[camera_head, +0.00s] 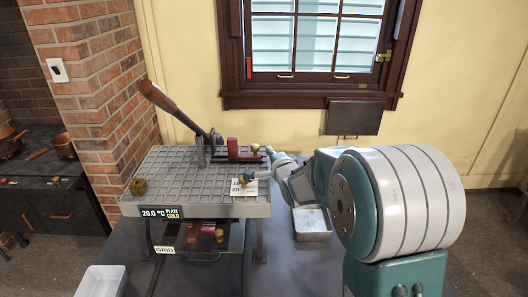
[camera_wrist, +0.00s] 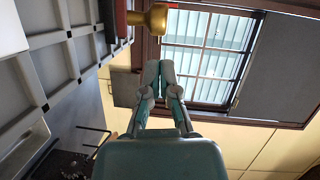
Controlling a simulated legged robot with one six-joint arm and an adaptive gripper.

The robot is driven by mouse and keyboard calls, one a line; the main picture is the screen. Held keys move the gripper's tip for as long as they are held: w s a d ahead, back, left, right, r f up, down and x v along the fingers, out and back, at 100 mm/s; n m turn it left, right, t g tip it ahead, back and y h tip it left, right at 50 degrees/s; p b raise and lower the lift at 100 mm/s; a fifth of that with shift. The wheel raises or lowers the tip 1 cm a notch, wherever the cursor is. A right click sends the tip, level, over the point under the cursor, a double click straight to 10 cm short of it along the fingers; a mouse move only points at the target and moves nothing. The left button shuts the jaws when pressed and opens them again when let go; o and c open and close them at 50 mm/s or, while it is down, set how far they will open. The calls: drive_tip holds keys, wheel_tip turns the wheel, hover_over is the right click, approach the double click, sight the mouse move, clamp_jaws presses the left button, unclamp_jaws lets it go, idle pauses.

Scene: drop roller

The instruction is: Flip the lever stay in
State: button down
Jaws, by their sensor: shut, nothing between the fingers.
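A long lever (camera_head: 165,104) with a brown handle leans up and left from its pivot on the gridded plate machine (camera_head: 172,172). Beside the pivot lies a red part (camera_head: 232,149), with a brass knob (camera_head: 255,148) at its right end. I cannot tell for certain which part is the lever stay. In the wrist view the brass knob (camera_wrist: 150,20) is just beyond my fingertips and slightly left, with a gap visible. The red part (camera_wrist: 121,18) shows left of it. My gripper (camera_head: 270,152) is shut and empty, right of the knob; its fingers also show in the wrist view (camera_wrist: 158,72).
A brass block (camera_head: 138,187) stands at the plate's left corner. A small number card (camera_head: 243,188) is at its right edge. A metal tray (camera_head: 311,224) lies right of the machine, a white tray (camera_head: 102,281) at front left. A window (camera_head: 318,45) is behind.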

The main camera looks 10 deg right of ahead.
drive_tip(key=shift+w+a+f, duration=0.15)
drive_tip(key=shift+w+a, duration=0.5)
drive_tip(key=shift+a, duration=0.2)
drive_tip(key=a, duration=0.2)
drive_tip(key=w+a, duration=0.1)
drive_tip(key=a, duration=0.1)
drive_tip(key=shift+a, duration=0.4)
drive_tip(key=shift+s, duration=0.1)
drive_tip(key=s, duration=0.4)
drive_tip(key=s+d, duration=0.1)
drive_tip(key=s, duration=0.2)
drive_tip(key=s+r, duration=0.1)
drive_tip(key=s, duration=0.3)
drive_tip(key=shift+s+d, duration=0.15)
drive_tip(key=shift+s, duration=0.2)
